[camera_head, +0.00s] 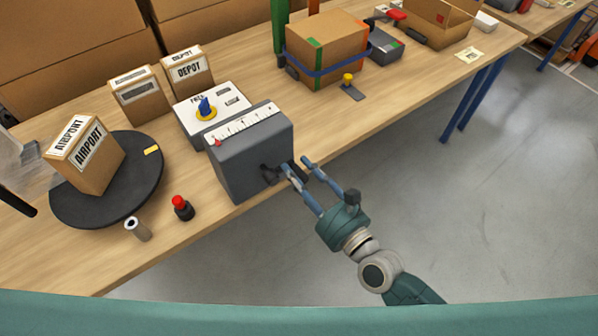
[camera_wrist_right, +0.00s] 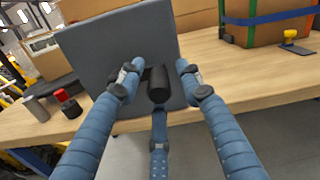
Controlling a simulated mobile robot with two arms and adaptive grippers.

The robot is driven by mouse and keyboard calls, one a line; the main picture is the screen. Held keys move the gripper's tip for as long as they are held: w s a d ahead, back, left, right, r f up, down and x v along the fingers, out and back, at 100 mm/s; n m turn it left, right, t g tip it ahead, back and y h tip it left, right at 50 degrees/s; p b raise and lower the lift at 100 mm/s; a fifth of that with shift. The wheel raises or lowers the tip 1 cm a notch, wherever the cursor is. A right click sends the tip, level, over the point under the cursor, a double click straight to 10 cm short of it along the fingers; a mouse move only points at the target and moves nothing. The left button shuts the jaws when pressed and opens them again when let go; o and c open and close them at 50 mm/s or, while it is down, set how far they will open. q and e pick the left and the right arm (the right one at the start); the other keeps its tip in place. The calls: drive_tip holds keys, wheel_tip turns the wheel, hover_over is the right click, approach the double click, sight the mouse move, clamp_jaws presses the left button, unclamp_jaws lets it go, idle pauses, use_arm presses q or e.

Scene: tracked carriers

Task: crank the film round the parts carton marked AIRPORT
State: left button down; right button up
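The parts carton marked AIRPORT (camera_head: 87,155) stands on a round dark turntable (camera_head: 140,190) at the left of the bench. No film shows clearly around it. A grey box (camera_head: 250,155) with a ruled scale and a small red pointer on top stands right of the turntable. A black crank handle (camera_wrist_right: 158,85) sticks out from its front face. My right gripper (camera_head: 299,168) is at this face; in the right wrist view its blue fingers (camera_wrist_right: 158,72) are spread on both sides of the handle, with gaps. My left gripper is not in view.
A white panel with a blue-and-yellow knob (camera_head: 206,108) stands behind the grey box. A red button (camera_head: 181,205) and a small grey cylinder (camera_head: 138,229) stand near the front edge. Two cartons, one marked DEPOT (camera_head: 188,72), stand behind; a strapped carton (camera_head: 328,48) stands farther right.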

drive_tip(key=shift+f, duration=0.1)
clamp_jaws()
drive_tip(key=shift+r+n+p, duration=0.3)
drive_tip(key=shift+n+p, duration=0.05)
drive_tip(key=shift+n, duration=0.25)
